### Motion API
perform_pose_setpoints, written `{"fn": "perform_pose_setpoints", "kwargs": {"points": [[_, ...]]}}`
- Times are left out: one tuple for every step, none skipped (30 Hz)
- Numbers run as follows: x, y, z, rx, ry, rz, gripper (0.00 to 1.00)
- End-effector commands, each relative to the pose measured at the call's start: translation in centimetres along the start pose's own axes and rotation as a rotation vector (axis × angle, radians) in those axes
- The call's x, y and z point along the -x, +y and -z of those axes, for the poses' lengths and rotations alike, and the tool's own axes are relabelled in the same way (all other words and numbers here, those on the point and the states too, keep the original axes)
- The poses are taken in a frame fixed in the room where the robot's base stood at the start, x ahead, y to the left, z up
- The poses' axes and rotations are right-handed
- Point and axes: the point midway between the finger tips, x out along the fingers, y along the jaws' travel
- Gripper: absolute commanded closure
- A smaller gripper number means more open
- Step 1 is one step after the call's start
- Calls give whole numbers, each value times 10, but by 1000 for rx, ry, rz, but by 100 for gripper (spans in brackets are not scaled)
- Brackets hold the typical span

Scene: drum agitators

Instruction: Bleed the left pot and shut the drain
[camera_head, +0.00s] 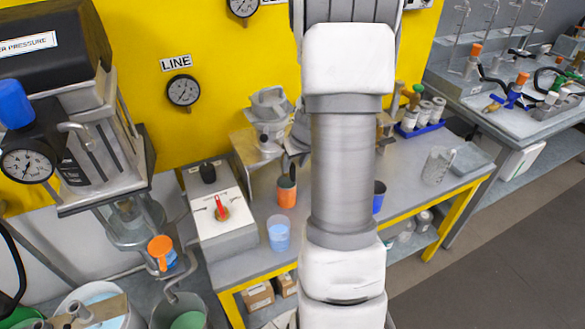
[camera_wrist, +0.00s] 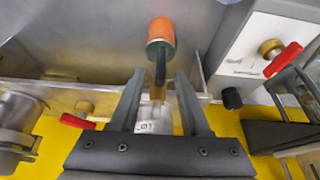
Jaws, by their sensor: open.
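In the wrist view my gripper (camera_wrist: 160,82) is open. A thin dark bar (camera_wrist: 160,68) shows between its fingers, above a white piece marked "01" (camera_wrist: 155,127); I cannot tell whether anything touches the fingers. A brass valve with a red lever (camera_wrist: 76,121) sits at left, beside a metal pot (camera_wrist: 15,125). In the head view a grey metal pot (camera_head: 270,105) stands on a metal stand against the yellow wall, left of my arm. My arm hides the bench behind it and most of my gripper. Which valve is the left pot's drain is not clear.
An orange cup (camera_head: 287,192) stands on the bench; it also shows in the wrist view (camera_wrist: 160,38). A clear blue cup (camera_head: 278,233) is nearby. A white box (camera_head: 215,205) with a red lever stands to the left. A blue tray (camera_head: 420,128) holds several canisters at right.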

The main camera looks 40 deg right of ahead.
Motion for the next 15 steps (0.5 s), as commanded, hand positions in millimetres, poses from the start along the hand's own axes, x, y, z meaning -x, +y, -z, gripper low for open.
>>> {"fn": "perform_pose_setpoints", "kwargs": {"points": [[-8,0,0,-1,-2,1,54],[-11,0,0,-1,-1,1,54],[-15,0,0,0,0,1,54],[-17,0,0,0,0,1,54],[-19,0,0,1,0,1,54],[-21,0,0,1,0,1,54],[-23,0,0,0,0,1,54],[-24,0,0,0,0,0,54],[-25,0,0,0,0,0,54],[-26,0,0,0,1,0,54],[-26,0,0,0,1,0,54],[-26,0,0,0,1,0,54],[-26,0,1,0,1,0,54],[-26,0,1,0,1,0,54],[-26,0,1,0,1,0,54]]}}
